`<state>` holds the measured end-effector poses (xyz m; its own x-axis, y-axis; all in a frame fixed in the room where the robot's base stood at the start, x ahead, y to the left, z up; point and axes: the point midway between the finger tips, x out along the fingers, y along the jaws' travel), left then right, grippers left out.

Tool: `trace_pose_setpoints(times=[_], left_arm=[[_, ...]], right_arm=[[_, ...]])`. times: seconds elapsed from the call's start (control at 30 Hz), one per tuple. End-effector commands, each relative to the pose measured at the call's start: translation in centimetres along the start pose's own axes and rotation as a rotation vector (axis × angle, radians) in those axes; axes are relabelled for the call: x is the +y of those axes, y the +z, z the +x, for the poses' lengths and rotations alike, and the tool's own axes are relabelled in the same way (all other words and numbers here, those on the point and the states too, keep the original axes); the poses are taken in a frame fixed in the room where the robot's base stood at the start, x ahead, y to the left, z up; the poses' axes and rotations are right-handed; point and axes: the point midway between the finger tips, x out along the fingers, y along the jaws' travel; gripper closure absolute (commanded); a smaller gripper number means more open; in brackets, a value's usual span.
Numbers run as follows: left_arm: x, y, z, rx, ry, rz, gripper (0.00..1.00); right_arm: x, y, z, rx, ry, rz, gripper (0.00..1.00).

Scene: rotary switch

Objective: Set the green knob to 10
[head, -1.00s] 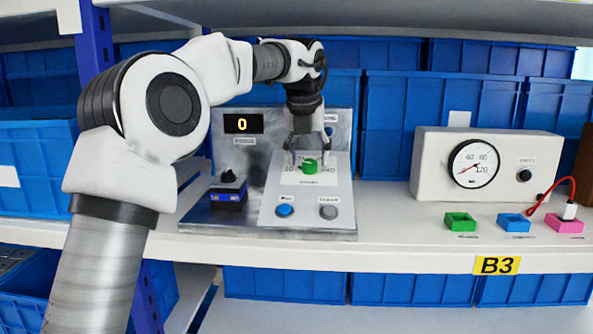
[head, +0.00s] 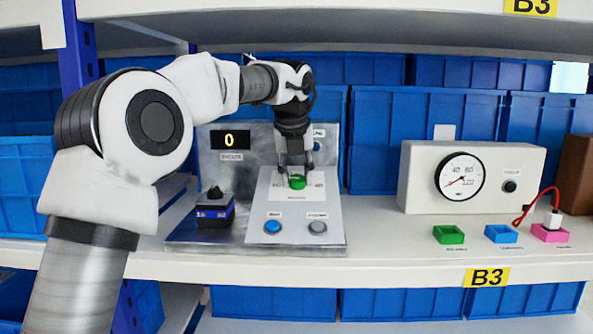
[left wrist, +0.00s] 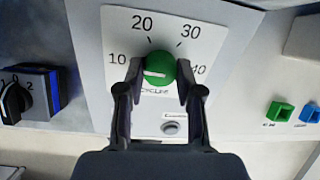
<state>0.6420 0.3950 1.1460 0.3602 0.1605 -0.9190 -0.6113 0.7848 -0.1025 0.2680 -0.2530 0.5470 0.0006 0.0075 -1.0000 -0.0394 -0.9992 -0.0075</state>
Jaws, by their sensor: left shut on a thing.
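The green knob (head: 297,182) sits on a sloped white panel (head: 262,208) of the grey metal control box. In the left wrist view the green knob (left wrist: 160,62) has a white mark lying nearly level across its near side. Its printed scale (left wrist: 110,30) shows 10 at the left, 20 and 30 above, and 40 at the right. My left gripper (head: 295,172) points down over the knob. Its fingers, also in the left wrist view (left wrist: 160,70), are shut on the knob from both sides. My right gripper is not in view.
A display (head: 230,140) on the box reads 0. A black rotary switch (head: 214,197) stands to the left. A blue button (head: 272,227) and a grey button (head: 317,227) lie below the knob. A gauge (head: 459,177) and small coloured sockets stand right.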

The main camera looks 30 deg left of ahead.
Motion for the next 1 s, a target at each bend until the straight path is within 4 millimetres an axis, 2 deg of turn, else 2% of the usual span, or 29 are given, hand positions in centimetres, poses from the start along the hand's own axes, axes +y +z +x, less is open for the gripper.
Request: trace_pose_setpoints(times=[0.1,0.33,0.37,0.4,0.43,0.87,1.0], left_arm=[[0.01,-0.03,0.00,-0.001,0.001,-0.067,0.99],[0.02,-0.07,0.11,-0.001,0.001,-0.072,0.99],[0.02,-0.07,0.11,-0.001,0.001,-0.071,0.61],[0.02,-0.07,0.11,-0.001,0.001,-0.071,0.46],[0.02,-0.06,0.11,-0.001,0.001,-0.071,0.39],[0.01,-0.04,0.07,-0.002,0.000,-0.066,0.39],[0.03,-0.10,0.28,0.001,0.000,0.007,0.39]], right_arm=[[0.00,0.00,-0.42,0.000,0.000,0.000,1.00],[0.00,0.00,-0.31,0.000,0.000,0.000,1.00],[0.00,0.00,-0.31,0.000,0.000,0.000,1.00],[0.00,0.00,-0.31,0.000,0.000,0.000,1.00],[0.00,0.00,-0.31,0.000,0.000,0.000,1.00],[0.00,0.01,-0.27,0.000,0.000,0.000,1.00],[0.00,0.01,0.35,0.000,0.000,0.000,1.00]])
